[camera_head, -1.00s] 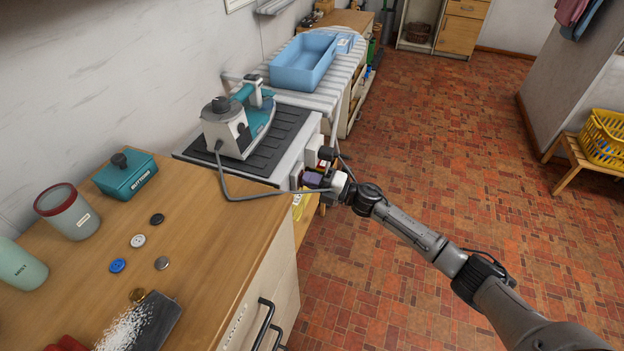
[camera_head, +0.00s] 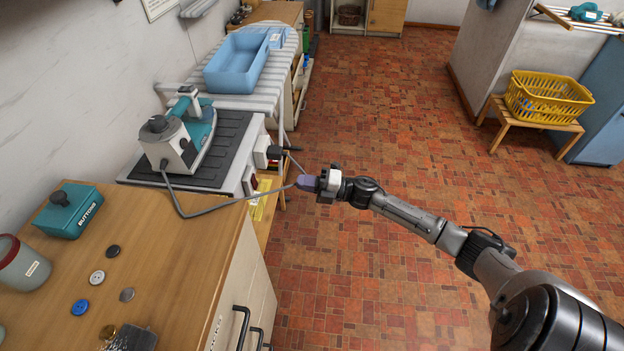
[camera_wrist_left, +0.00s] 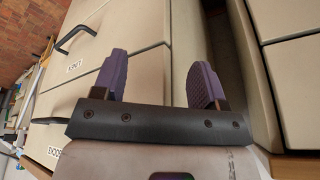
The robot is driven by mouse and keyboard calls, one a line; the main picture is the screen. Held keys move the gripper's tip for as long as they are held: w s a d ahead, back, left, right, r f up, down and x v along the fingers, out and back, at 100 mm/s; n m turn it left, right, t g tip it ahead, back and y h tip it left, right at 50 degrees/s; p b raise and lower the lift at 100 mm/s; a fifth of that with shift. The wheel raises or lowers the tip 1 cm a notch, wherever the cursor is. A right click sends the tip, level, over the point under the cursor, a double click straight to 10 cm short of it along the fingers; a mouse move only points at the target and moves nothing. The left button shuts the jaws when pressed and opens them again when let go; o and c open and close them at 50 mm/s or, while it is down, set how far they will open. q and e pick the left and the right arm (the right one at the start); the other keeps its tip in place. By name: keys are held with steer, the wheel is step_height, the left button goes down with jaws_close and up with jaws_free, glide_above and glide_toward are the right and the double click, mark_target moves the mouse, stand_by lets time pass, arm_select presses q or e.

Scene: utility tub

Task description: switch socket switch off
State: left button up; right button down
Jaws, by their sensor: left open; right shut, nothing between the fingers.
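On the end face of the ironing unit, in the head view, is a white socket box (camera_head: 262,156) with a black plug (camera_head: 280,152) sticking out to the right. Below it is a small dark red part (camera_head: 252,182) that may be the switch; its position is too small to tell. My right gripper (camera_head: 302,183) is shut and empty, with its purple fingertips pointing left, a short way right of the socket. My left gripper (camera_wrist_left: 158,82) is open and empty in the left wrist view, in front of cream drawers.
A grey iron cord (camera_head: 215,203) sags past the unit towards my right gripper. The steam iron (camera_head: 180,138) stands on the dark ribbed mat. A wooden counter (camera_head: 170,245) with buttons is at the front left.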

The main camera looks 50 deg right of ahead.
steer(key=shift+s+d+r, duration=0.15)
steer(key=shift+s+d, duration=0.45)
steer(key=shift+s, duration=0.25)
steer(key=shift+a, duration=0.1)
